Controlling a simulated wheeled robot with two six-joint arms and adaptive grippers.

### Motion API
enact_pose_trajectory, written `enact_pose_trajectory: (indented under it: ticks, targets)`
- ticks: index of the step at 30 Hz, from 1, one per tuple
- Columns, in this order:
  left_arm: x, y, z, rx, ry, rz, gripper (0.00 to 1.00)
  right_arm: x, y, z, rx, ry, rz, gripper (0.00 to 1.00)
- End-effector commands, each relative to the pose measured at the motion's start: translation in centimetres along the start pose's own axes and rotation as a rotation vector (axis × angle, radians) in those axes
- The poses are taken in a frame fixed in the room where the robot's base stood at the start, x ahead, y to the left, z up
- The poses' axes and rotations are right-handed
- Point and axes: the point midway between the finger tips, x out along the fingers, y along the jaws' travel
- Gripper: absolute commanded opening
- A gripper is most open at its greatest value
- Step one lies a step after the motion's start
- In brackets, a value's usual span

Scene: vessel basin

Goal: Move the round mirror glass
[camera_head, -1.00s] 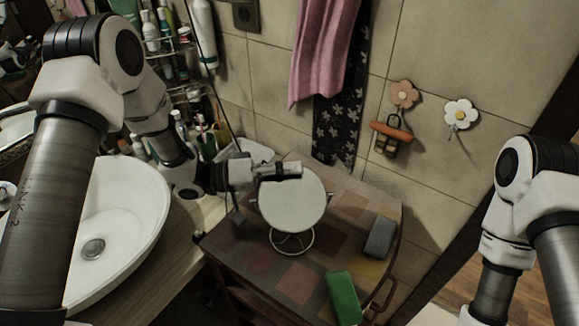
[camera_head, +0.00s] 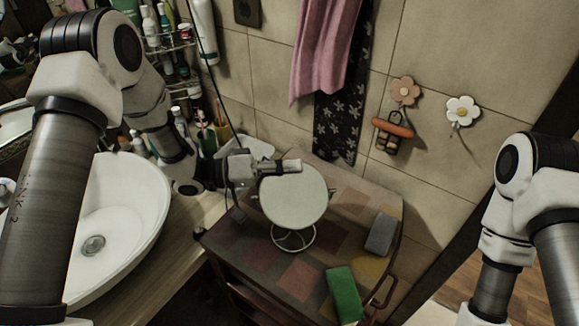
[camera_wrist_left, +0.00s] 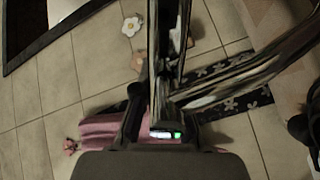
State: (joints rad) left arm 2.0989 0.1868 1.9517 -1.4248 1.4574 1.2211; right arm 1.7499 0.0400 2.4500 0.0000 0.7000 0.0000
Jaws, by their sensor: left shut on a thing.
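The round mirror glass (camera_head: 294,203) is a pale disc on a wire stand (camera_head: 293,238) that stands on the patterned cabinet top. The disc is tilted, its face turned toward the head camera. My left gripper (camera_head: 287,167) is shut on the glass at its upper edge; the fingers lie across the top of the disc in the head view. In the left wrist view dark, shiny parts run up the middle, and I cannot clearly tell fingers from mirror edge there. My right arm comes in at the right, but its gripper is out of view.
A green block (camera_head: 343,295) and a grey block (camera_head: 380,235) lie on the cabinet top (camera_head: 262,255) to the right of the stand. A white basin (camera_head: 125,215) is at the left. Towels (camera_head: 325,50) and flower hooks (camera_head: 461,110) hang on the tiled wall behind.

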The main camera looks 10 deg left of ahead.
Motion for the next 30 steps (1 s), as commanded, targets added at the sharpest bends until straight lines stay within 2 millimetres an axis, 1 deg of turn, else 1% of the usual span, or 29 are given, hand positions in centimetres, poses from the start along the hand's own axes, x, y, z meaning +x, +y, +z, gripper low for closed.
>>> enact_pose_trajectory:
  ticks: [5, 11, 20, 30]
  targets:
    - [0.0, 0.1, 0.0, 0.048, -0.001, -0.001, 0.0, 0.3, 0.0, 0.0, 0.0, 0.0, 0.0, 0.4]
    - [0.0, 0.6, -0.1, 0.167, -0.002, -0.002, 0.0, 0.9, 0.0, 0.0, 0.0, 0.0, 0.0, 0.4]
    - [0.0, 1.9, 0.2, 0.435, -0.002, 0.0, 0.0, 2.3, 0.0, 0.0, 0.0, 0.0, 0.0, 0.4]
    - [0.0, 3.1, 1.2, 0.726, -0.004, -0.001, 0.0, 4.4, 0.0, 0.0, 0.0, 0.0, 0.0, 0.4]
